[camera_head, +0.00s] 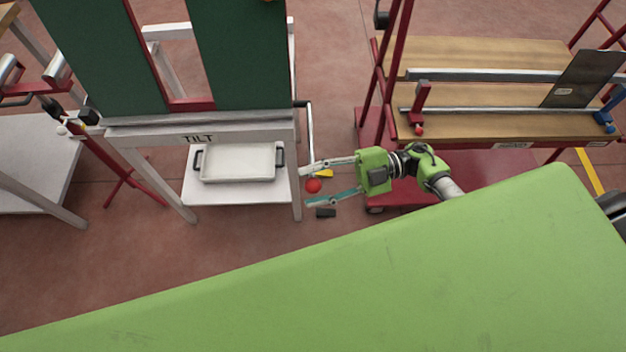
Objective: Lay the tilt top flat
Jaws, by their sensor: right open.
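The tilt top stands steeply raised at the upper left, with dark green panels (237,55) and a red strip between them. It rises from a grey frame marked TILT (198,139). A bent metal lever (310,130) hangs at the frame's right side, with a red ball knob (313,186) at its lower end. My right gripper (307,187) is open, pointing left, with one finger above and one below the knob in the picture. I cannot tell whether either finger touches it. My left gripper is not in view.
A white tray (238,178) with black handles sits on the frame's lower shelf (230,197). A red cart with wooden shelves (480,125) stands at the right. A grey table (30,160) is at the left. A small black pedal-like block (325,212) is below the gripper.

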